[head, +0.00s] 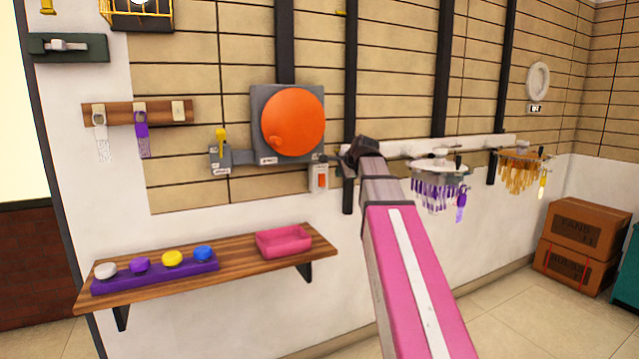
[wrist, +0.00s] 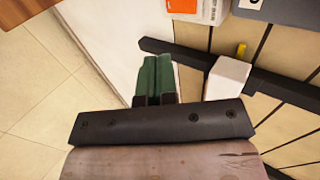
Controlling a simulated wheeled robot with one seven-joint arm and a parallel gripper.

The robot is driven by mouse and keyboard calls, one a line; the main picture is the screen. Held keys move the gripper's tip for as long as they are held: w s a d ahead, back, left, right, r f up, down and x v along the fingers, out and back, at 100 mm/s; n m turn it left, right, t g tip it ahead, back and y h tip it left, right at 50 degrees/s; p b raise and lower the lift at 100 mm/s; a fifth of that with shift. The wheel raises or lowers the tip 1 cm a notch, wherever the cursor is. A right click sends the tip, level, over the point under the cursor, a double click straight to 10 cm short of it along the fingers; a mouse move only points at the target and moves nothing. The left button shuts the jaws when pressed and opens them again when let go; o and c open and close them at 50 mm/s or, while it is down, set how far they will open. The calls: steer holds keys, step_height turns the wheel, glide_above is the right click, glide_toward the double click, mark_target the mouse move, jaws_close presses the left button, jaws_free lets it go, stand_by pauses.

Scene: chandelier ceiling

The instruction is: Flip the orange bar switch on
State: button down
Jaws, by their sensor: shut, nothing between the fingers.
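The orange bar switch (head: 321,179) is a small white wall plate with an orange bar, just below the right corner of the big orange disc's panel. In the wrist view the switch (wrist: 198,8) is cut off by the top edge, so the bar's position cannot be told. My gripper (head: 362,150) is close to the wall, right of and slightly above the switch in the head view, where its fingertips cannot be made out. In the wrist view its green fingers (wrist: 154,62) are shut together and empty. Their tips appear below and left of the switch, apart from it.
A large orange disc (head: 294,124) on a grey panel is above the switch, with a yellow lever (head: 221,137) at its left. A dark wall bar (wrist: 185,56) and white block (wrist: 228,76) are close to my fingers. A wooden shelf (head: 230,258) juts out below.

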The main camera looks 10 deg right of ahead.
stand_by(0.3)
glide_toward(322, 180)
steer(key=shift+s+d+f+x, duration=0.1)
steer(key=shift+s+f+x, duration=0.1)
steer(key=shift+x, duration=1.1)
steer(key=shift+s+d+f+x, duration=0.1)
steer(key=shift+f+x, duration=0.1)
steer(key=shift+x, duration=1.15)
steer(key=shift+s+d+f+x, duration=0.1)
steer(key=shift+f+x, duration=0.15)
steer(key=shift+x, duration=1.05)
steer(key=shift+a+f+t, duration=0.1)
steer(key=shift+f+t, duration=0.05)
steer(key=shift+t, duration=0.15)
steer(key=shift+w, duration=0.15)
steer(key=shift+r, duration=0.9)
